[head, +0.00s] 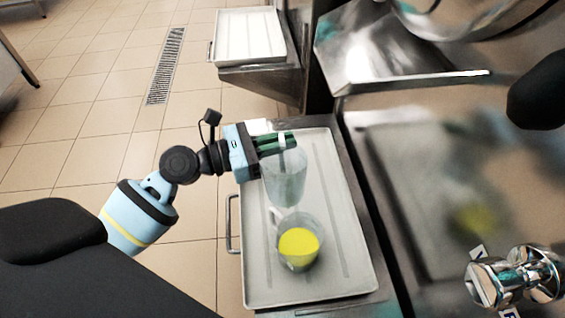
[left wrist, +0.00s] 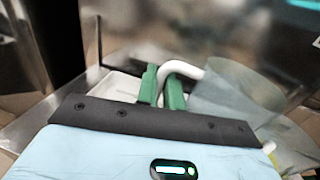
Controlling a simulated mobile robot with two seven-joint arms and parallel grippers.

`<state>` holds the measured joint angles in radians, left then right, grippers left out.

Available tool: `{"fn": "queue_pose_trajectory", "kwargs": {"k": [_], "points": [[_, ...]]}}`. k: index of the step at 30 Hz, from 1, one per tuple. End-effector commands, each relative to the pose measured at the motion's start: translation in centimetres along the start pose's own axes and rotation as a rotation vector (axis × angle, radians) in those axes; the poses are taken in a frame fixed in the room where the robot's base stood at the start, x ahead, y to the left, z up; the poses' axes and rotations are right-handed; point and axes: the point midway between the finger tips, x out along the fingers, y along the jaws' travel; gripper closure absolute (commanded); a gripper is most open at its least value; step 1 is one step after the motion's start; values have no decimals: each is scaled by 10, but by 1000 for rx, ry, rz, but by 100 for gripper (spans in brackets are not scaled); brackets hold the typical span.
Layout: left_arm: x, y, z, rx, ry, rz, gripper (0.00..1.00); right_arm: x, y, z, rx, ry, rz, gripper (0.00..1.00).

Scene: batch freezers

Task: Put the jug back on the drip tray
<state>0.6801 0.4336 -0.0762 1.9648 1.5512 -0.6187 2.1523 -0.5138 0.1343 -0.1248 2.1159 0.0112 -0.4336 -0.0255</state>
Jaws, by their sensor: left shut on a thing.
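My left gripper (head: 277,143) has green fingers and is shut on the white handle of a clear, empty-looking jug (head: 286,180). In the left wrist view the handle (left wrist: 184,70) curves between the fingers (left wrist: 162,90), with the jug's translucent body (left wrist: 235,95) to the right. The held jug looks upright over the grey drip tray (head: 335,210); I cannot tell whether its base touches the tray. A second clear jug with yellow liquid (head: 299,245) stands on the tray, just nearer than the held one. My right gripper is not in view.
The steel machine front (head: 410,190) rises right of the tray and mirrors it. Chrome fittings (head: 515,280) stick out at lower right. Another tray (head: 250,36) sits further back. The tray's far end and right strip are clear. Tiled floor (head: 100,100) lies left.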

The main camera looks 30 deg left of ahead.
Motion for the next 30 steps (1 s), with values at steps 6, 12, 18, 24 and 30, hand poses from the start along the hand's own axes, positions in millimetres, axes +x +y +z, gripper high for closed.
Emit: {"fn": "queue_pose_trajectory", "kwargs": {"k": [6,12,18,24,30], "points": [[0,0,-8,-1,-1,0,100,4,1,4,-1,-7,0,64],[0,1,-41,-3,2,1,100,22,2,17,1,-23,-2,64],[0,1,-49,2,-1,0,100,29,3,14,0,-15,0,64],[0,1,-48,2,-2,0,100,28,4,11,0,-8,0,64],[0,1,-51,1,-1,0,81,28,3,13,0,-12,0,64]]}}
